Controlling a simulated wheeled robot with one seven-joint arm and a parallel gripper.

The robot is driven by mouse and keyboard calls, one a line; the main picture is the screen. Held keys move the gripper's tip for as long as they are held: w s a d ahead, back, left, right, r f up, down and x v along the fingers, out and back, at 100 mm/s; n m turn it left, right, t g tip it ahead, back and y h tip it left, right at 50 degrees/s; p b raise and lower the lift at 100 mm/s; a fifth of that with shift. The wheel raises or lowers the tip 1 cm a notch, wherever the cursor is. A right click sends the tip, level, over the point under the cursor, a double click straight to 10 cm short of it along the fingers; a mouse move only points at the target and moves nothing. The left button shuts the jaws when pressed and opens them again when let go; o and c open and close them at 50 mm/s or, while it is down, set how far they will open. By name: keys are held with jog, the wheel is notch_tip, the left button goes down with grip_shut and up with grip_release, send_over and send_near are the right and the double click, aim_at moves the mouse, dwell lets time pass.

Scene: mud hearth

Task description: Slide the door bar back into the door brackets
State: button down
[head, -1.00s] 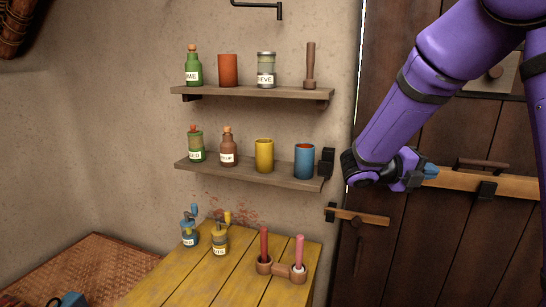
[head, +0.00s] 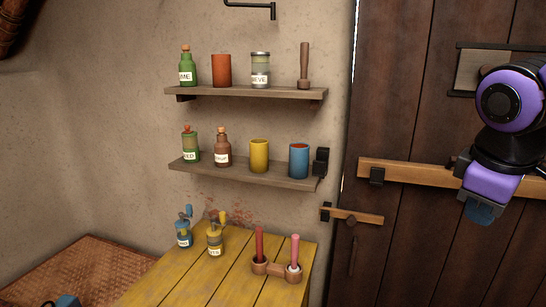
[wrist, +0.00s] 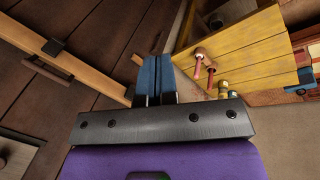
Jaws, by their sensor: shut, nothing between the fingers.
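The door bar (head: 420,174) is a light wooden plank lying across the dark plank door (head: 400,90). Its left end stands just left of a black door bracket (head: 377,176) and apart from the black wall bracket (head: 321,163). My gripper (head: 480,212) is shut and empty, in front of the bar's right part and pointing down; it hides that stretch. In the wrist view the bar (wrist: 88,74) runs diagonally at upper left through a black bracket (wrist: 52,47). The blue fingertips (wrist: 154,75) are together, with nothing between them.
A small wooden latch (head: 355,215) sits below the bar's left end. Left are two shelves (head: 245,180) with bottles and cups, and a yellow table (head: 215,275) with two grinders and a candle holder (head: 275,266). A framed panel (head: 482,70) is on the door.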

jog(key=s+a+m+t, duration=0.1)
jog(key=m, duration=0.1)
jog(key=s+a+r+m+t+y, duration=0.1)
jog(key=m, duration=0.1)
jog(key=a+m+y, duration=0.1)
jog(key=m, duration=0.1)
jog(key=shift+s+a+r+t, duration=0.15)
jog(key=shift+s+r+t, duration=0.1)
jog(key=shift+s+t, duration=0.15)
jog(key=c, duration=1.8)
grip_release()
